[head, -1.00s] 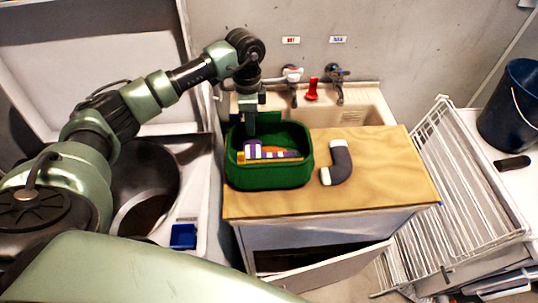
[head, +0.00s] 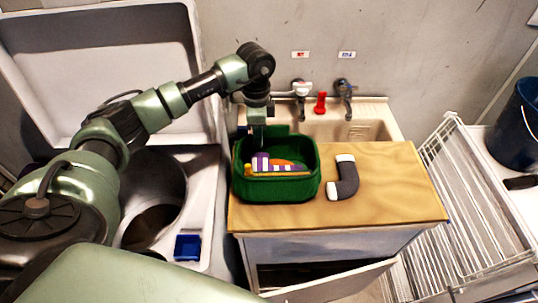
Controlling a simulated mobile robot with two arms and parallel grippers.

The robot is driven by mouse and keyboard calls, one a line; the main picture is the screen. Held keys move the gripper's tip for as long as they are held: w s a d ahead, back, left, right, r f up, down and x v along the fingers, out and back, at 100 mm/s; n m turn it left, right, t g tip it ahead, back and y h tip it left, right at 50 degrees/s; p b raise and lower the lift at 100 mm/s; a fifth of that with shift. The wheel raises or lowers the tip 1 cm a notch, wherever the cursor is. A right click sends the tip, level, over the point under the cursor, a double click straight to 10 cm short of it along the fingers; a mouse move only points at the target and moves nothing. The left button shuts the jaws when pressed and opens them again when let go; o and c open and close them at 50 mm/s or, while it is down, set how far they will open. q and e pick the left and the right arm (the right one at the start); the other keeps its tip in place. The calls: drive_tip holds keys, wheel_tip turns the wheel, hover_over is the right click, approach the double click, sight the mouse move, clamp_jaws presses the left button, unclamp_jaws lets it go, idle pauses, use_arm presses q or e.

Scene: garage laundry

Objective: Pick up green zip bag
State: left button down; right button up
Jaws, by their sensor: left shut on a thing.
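The green zip bag (head: 277,190) is an open-topped, dark green holder on the wooden countertop at the centre of the head view. Purple, white, orange and yellow things (head: 275,168) show inside it. My left gripper (head: 257,140) points down at the bag's back left rim and is shut on it. The fingertips are small and partly lost against the green. The bag's base still appears to be on the counter. My right gripper is out of the view.
A grey sock-like item (head: 345,182) with white ends lies right of the bag. Behind are a sink (head: 350,130) and taps (head: 343,90). An open washer (head: 190,215) with a blue box (head: 187,247) stands left, a white wire rack (head: 455,200) right. The counter's right part is clear.

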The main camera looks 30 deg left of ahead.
use_arm(q)
drive_tip(key=shift+r, duration=0.15)
wheel_tip(320, 180, up, 20)
drive_tip(key=b, duration=0.2)
idle(0.4)
drive_tip(key=shift+a, duration=0.1)
